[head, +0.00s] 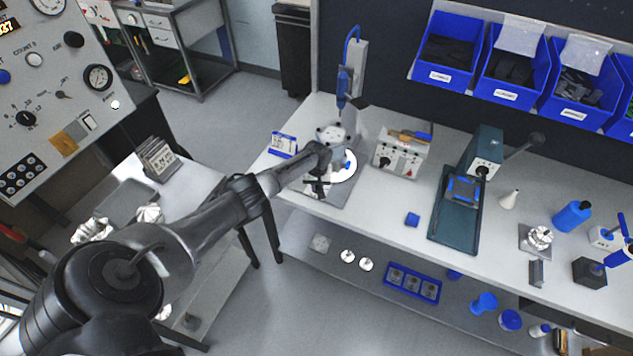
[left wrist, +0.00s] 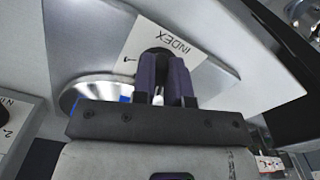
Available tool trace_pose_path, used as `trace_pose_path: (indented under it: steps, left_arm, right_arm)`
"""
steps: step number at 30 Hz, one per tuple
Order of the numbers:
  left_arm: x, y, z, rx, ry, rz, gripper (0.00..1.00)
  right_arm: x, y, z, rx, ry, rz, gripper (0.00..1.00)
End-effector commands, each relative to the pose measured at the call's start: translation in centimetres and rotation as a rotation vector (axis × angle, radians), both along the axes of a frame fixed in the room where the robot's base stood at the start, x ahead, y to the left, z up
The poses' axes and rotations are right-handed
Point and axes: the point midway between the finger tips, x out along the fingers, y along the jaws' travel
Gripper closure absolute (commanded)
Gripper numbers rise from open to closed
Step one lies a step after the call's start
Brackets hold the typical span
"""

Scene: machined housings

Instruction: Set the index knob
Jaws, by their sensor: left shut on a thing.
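A white plate marked INDEX (left wrist: 172,38) shows upside down at the top of the left wrist view. The dark index knob (left wrist: 156,53) sits on it, mostly hidden behind the fingers. My left gripper (left wrist: 165,72) is shut on the knob, one dark finger on each side. In the head view my left gripper (head: 317,184) is low at the front of the station with the upright blue-and-grey tool, at the left end of the bench. The knob cannot be made out there. My right gripper is in neither view.
A grey control box (head: 401,155) and a dark green press (head: 460,200) stand to the right. A blue-and-white sign (head: 283,144) stands left.

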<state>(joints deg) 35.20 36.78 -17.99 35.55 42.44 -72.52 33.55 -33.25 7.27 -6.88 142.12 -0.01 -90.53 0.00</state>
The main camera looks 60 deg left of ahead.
Motion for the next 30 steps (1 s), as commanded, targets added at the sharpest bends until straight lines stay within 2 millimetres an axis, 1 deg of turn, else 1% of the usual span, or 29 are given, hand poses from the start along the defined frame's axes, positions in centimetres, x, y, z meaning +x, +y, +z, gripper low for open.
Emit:
trace_pose_path:
  steps: [1, 6, 18, 24, 30]
  left_arm:
    - [0.1, -0.1, 0.3, -0.003, 0.001, 0.045, 1.00]
    - [0.3, -0.2, 0.2, -0.002, -0.001, 0.206, 1.00]
    - [0.7, -0.2, 0.1, -0.001, -0.001, 0.553, 1.00]
    - [0.8, -0.2, 0.1, -0.001, -0.001, 0.680, 1.00]
    - [0.9, -0.2, 0.1, 0.000, 0.000, 0.761, 1.00]
  right_arm:
    - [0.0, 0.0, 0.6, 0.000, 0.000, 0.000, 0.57]
    - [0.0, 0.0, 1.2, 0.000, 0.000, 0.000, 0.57]
    - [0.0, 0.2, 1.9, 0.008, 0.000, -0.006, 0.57]
    - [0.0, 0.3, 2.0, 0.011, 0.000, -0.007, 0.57]
    - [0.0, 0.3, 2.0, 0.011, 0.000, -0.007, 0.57]
